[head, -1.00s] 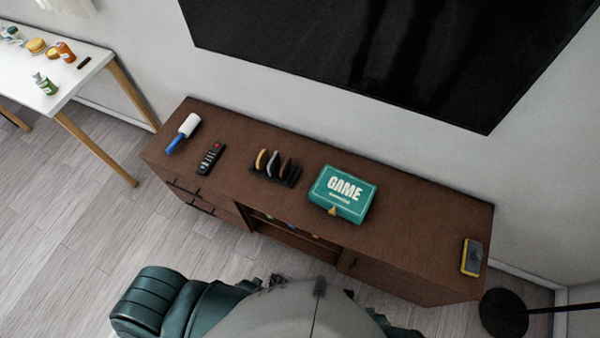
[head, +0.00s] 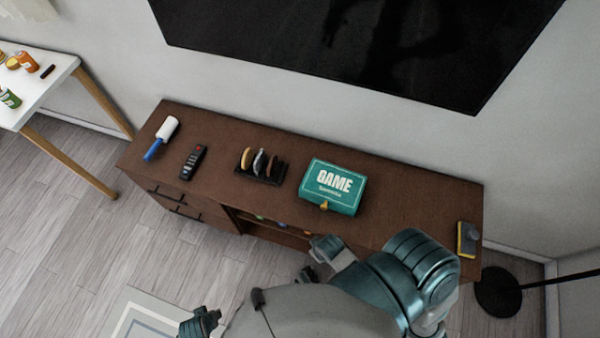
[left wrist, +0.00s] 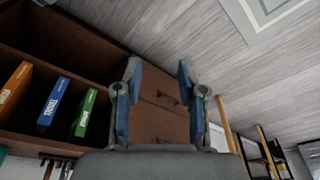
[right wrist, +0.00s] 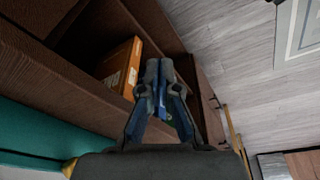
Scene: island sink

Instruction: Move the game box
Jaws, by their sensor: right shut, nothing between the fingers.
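The teal game box (head: 332,186) lies closed on the brown cabinet top (head: 405,225), with a yellow clasp on its front. In the right wrist view its teal side (right wrist: 35,135) fills the left edge. My right gripper (right wrist: 161,68) is shut and empty; in the head view its arm is bent in front of the cabinet, with the hand below and in front of the box, apart from it. My left gripper (left wrist: 157,75) is open and empty in front of the cabinet; only a dark part of it shows low in the head view.
On the cabinet top are a lint roller (head: 161,138), a remote (head: 193,162), a black rack (head: 260,170) and a yellow-black item (head: 467,238). Upright coloured cases (left wrist: 54,101) stand on the open shelf. A lamp base (head: 498,291) is at right. The top right of the box is clear.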

